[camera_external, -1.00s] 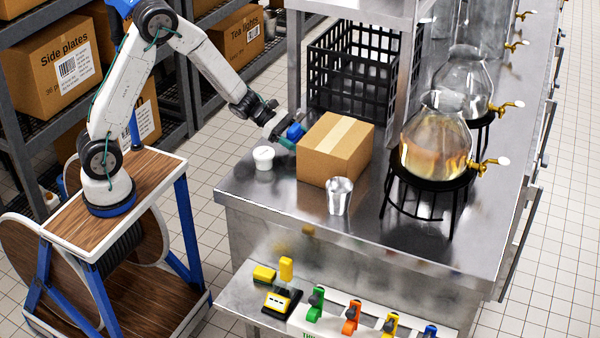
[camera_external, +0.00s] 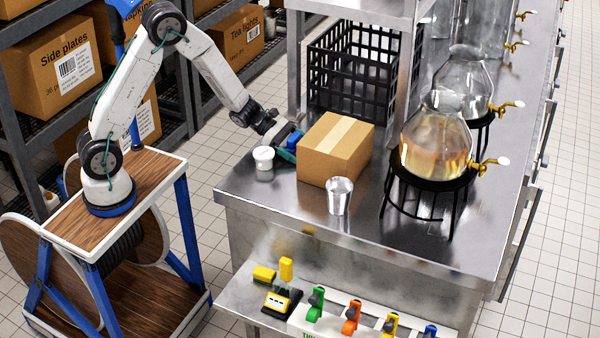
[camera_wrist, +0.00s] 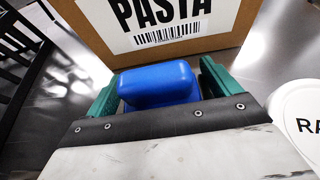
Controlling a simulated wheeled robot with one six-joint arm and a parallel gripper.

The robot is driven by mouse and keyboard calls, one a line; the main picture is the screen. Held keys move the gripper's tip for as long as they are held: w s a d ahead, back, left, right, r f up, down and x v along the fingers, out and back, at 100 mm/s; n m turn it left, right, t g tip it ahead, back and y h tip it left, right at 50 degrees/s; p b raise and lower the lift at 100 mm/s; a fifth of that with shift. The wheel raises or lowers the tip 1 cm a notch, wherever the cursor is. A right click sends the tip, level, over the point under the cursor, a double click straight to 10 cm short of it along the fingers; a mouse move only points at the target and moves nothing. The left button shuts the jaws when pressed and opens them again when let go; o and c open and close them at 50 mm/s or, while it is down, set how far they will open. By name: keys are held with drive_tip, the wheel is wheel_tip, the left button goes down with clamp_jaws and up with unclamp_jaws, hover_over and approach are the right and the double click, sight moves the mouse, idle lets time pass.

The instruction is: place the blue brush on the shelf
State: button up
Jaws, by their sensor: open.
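The blue brush (camera_external: 294,142) is on the steel counter (camera_external: 235,187), close to the left side of a cardboard box. In the wrist view the blue brush (camera_wrist: 160,84) shows as a rounded blue block between the two green fingers. My gripper (camera_external: 287,147) is low over the counter, its fingers open on either side of the brush. In the wrist view my gripper (camera_wrist: 158,88) hides the near part of the brush; contact cannot be told. A steel shelf (camera_external: 375,8) stands above the back of the counter, only partly in view.
A cardboard box (camera_external: 335,150), marked PASTA in the wrist view (camera_wrist: 160,25), stands just beyond the brush. A white lidded tub (camera_external: 263,158) is close beside my gripper. A clear glass (camera_external: 339,196), a black crate (camera_external: 350,70) and glass dispensers (camera_external: 437,140) also stand there.

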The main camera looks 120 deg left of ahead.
drive_tip(key=v, duration=1.2)
drive_tip(key=w+d+r+m+h, duration=0.1)
drive_tip(key=d, duration=0.2)
drive_tip(key=w+d+r+m+h, duration=0.1)
drive_tip(key=d+m, duration=0.1)
drive_tip(key=w+d+r+m+h, duration=0.1)
drive_tip(key=d+r+m, duration=0.1)
drive_tip(key=d, duration=0.1)
drive_tip(key=shift+w+d+g, duration=0.2)
drive_tip(key=shift+d+g, duration=0.15)
drive_tip(key=shift+g, duration=0.05)
drive_tip(key=s+d+r+m+g+h, duration=0.1)
drive_tip(key=d+r+m+g+h, duration=0.15)
drive_tip(key=d+m, duration=0.6)
drive_tip(key=s+d+r+m+g+h, duration=0.1)
drive_tip(key=d+r+m+g+h, duration=0.2)
drive_tip(key=d, duration=1)
drive_tip(key=s+d+r+m+g+y, duration=0.25)
drive_tip(key=s+d+m+g, duration=0.35)
drive_tip(key=s+d+m, duration=0.5)
drive_tip(key=s+a+m+y, duration=0.1)
drive_tip(key=s+m+y, duration=0.4)
drive_tip(key=s+m, duration=0.2)
drive_tip(key=shift+r+m+y, duration=0.3)
drive_tip(key=shift+r+m, duration=0.05)
drive_tip(key=shift+m, duration=0.1)
drive_tip(key=shift+s+a+m, duration=0.3)
drive_tip(key=shift+c, duration=1)
